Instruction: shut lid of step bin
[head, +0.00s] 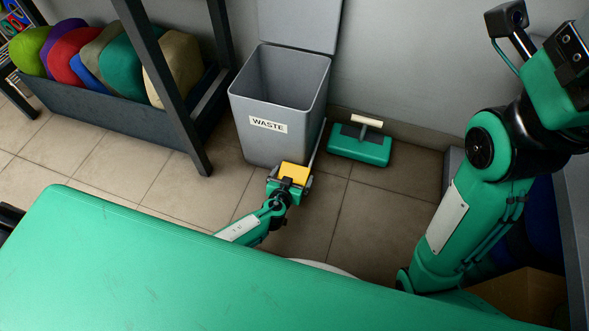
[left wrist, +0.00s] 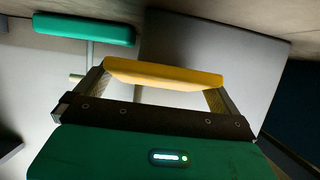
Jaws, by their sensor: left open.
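The grey step bin (head: 262,147) with a WASTE label stands against the wall in the head view. Its lid (head: 300,22) is up, leaning back at the wall, and the bin's mouth is open. My left gripper (head: 293,174) is low in front of the bin's base, fingers spread. A yellow bar-like piece (head: 295,171) shows at its fingertips; it also spans between the two fingers in the left wrist view (left wrist: 163,75). I cannot tell whether it is the bin's pedal. A grey panel of the bin (left wrist: 215,55) fills the wrist view behind it.
A green box-shaped item with a pale handle (head: 360,148) lies on the floor right of the bin. A dark rack (head: 120,110) with several coloured bundles stands at the left. A green surface (head: 150,260) covers the foreground. Tiled floor is clear left of the bin.

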